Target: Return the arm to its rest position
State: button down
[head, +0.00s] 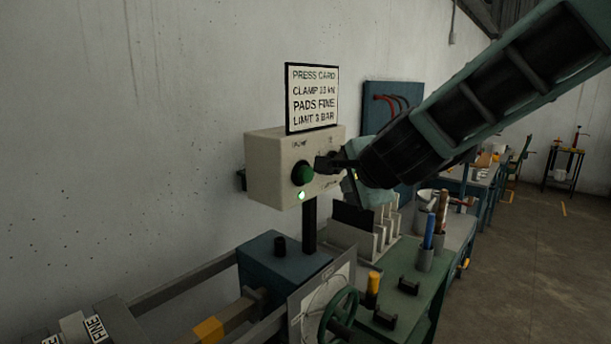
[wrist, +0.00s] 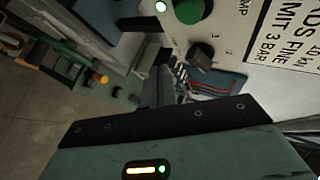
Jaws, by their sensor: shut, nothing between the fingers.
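My arm reaches in from the upper right in the head view. My gripper (head: 325,162) is shut and empty, in front of the cream control box (head: 270,160). Its tips show just right of the green button (head: 302,173); I cannot tell whether they touch the box. A small green lamp (head: 302,195) is lit below the button. In the wrist view, the green button (wrist: 190,10), the lit lamp (wrist: 160,6) and a black knob (wrist: 201,57) show on the box. My gripper hides part of the box's right side in the head view.
A sign (head: 312,98) stands on top of the box. Below are a green bench (head: 415,300) with holders, a card rack (head: 375,235) and a green handwheel (head: 338,312). A blue panel (head: 392,105) hangs on the wall behind the arm. Open floor (head: 530,260) lies at right.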

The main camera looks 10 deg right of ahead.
jog(key=s+a+f+n+g+y+b, duration=0.4)
jog(key=s+a+f+n+g+b, duration=0.15)
jog(key=s+a+f+n, duration=0.7)
jog(key=s+d+f+n+g+h+b, duration=0.1)
jog(key=s+d+f+n+g+h, duration=0.1)
jog(key=s+f+n, duration=0.3)
jog(key=s+d+f+n+g+h+b, duration=0.1)
jog(key=s+d+f+n+g, duration=0.2)
jog(key=s, duration=1)
jog(key=f+n+g, duration=0.1)
jog(key=n, duration=0.2)
jog(key=shift+f+h, duration=0.35)
jog(key=shift+h, duration=0.05)
jog(key=shift+n, duration=0.25)
